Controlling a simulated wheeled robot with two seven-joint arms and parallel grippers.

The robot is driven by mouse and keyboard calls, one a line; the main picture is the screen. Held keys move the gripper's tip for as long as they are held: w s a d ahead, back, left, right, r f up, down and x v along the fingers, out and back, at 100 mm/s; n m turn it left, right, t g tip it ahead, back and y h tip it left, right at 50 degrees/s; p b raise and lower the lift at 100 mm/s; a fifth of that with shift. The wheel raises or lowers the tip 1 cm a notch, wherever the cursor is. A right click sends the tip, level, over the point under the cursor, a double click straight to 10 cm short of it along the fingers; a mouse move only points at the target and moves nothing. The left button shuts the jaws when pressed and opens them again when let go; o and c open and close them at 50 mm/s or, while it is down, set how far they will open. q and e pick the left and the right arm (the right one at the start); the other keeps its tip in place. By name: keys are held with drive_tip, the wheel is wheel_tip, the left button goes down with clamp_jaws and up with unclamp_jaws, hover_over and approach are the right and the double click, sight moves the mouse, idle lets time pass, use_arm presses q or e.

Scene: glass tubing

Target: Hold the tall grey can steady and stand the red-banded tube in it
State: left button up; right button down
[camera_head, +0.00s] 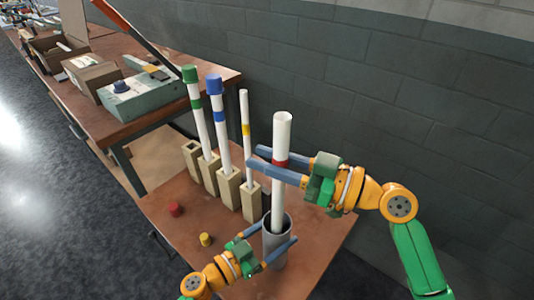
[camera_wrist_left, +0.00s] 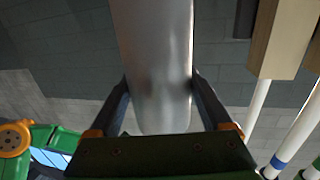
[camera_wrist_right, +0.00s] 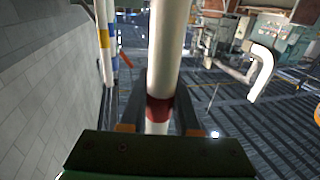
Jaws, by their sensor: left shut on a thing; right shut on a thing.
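The tall grey can (camera_head: 275,250) stands upright at the right front of the brown table. My left gripper (camera_head: 268,246) is shut around the can near its upper part; the can (camera_wrist_left: 160,70) also fills the middle of the left wrist view between the fingers. The white red-banded tube (camera_head: 282,135) stands nearly upright, with its lower end inside the can's mouth. How deep it reaches is hidden by the can wall. My right gripper (camera_head: 276,167) is shut on the tube at its red band. The right wrist view shows the red band (camera_wrist_right: 159,108) between the fingers.
Wooden block holders (camera_head: 229,188) behind the can carry green-banded, blue-banded and yellow-banded tubes. A red cap (camera_head: 175,209) and a yellow cap (camera_head: 206,240) lie on the table. A grey brick wall (camera_head: 400,110) is close behind. A bench with boxes stands at the back left.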

drive_tip(key=shift+f, duration=0.9)
drive_tip(key=c, duration=0.5)
unclamp_jaws()
drive_tip(key=shift+c, duration=0.2)
drive_tip(key=v, duration=1.2)
